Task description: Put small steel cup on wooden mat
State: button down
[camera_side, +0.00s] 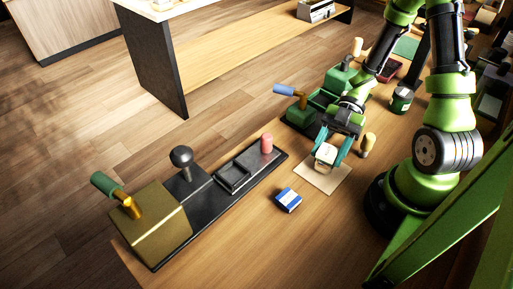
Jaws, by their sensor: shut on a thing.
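The wooden mat (325,185) is a pale tan square on the table, below my gripper. My gripper (327,158) points down over the mat's back part, its teal fingers closed on a small pale object, which I take to be the small steel cup (326,153). The cup is partly hidden by the fingers and the wrist. I cannot tell whether its base touches the mat or is just above it.
A blue and white block (288,200) lies left of the mat. A wooden peg-like object (367,145) stands to the right. A dark fixture with a pink cylinder (266,143) and a green box with handles (302,115) are close by. The table front is clear.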

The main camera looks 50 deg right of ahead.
jog(key=shift+f, duration=0.45)
jog(key=shift+c, duration=1.7)
grip_release()
jog(key=v, duration=1.7)
